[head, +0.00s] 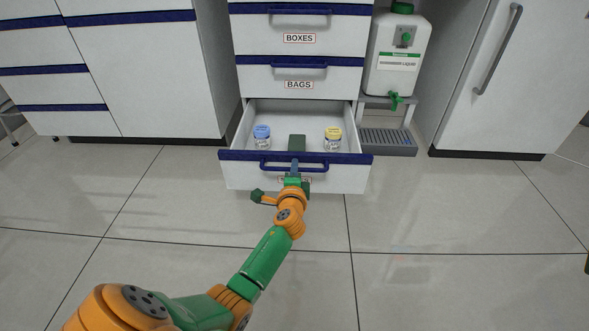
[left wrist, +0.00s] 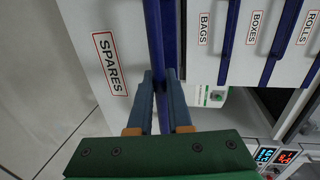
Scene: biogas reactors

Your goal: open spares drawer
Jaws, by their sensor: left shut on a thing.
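The spares drawer (head: 240,173) is the lowest drawer of the middle cabinet and stands pulled out in the head view. Its SPARES label (left wrist: 110,63) reads clearly in the left wrist view; my gripper mostly covers it in the head view. The blue bar handle (head: 318,166) runs across its front. My left gripper (head: 295,167) is shut on that handle; in the left wrist view its fingers (left wrist: 160,85) lie on either side of the bar (left wrist: 154,35). Inside the drawer stand a blue-lidded jar (head: 262,136) and a yellow-lidded jar (head: 333,139). My right gripper is not visible.
The BAGS drawer (head: 340,78) and BOXES drawer (head: 255,30) above are shut. A white liquid canister (head: 398,75) on a stand with a drip tray (head: 388,138) is right of the drawer. A white cabinet (head: 490,110) stands farther right. The tiled floor in front is clear.

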